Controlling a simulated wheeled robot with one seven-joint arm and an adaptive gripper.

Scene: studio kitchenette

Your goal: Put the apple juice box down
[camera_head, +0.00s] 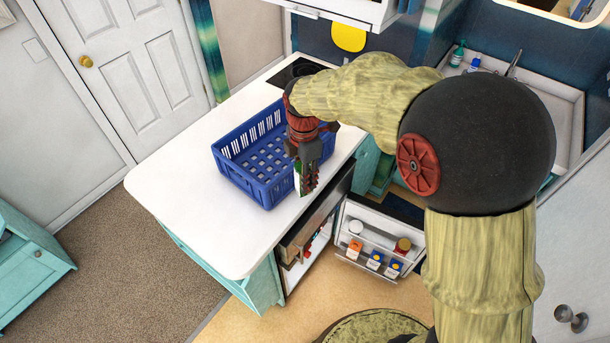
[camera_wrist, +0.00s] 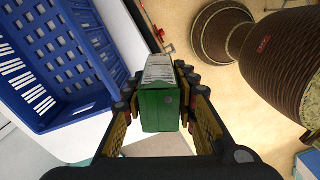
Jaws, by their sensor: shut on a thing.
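The apple juice box (camera_wrist: 160,106) is a green carton with a pale upper part, held between the fingers of my gripper (camera_wrist: 161,110) in the wrist view. In the head view my gripper (camera_head: 308,178) points down by the near right side of the blue basket, over the counter's edge. There a sliver of the green and white box (camera_head: 298,180) shows beside the fingers. The white counter (camera_head: 190,190) lies below and to the left. The box's underside and its height above the counter cannot be told.
A blue slatted basket (camera_head: 236,182) stands on the counter and also shows in the wrist view (camera_wrist: 70,100); it looks empty. Below the counter, an open fridge door (camera_head: 372,238) holds several cartons and jars. The counter's near left part is clear.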

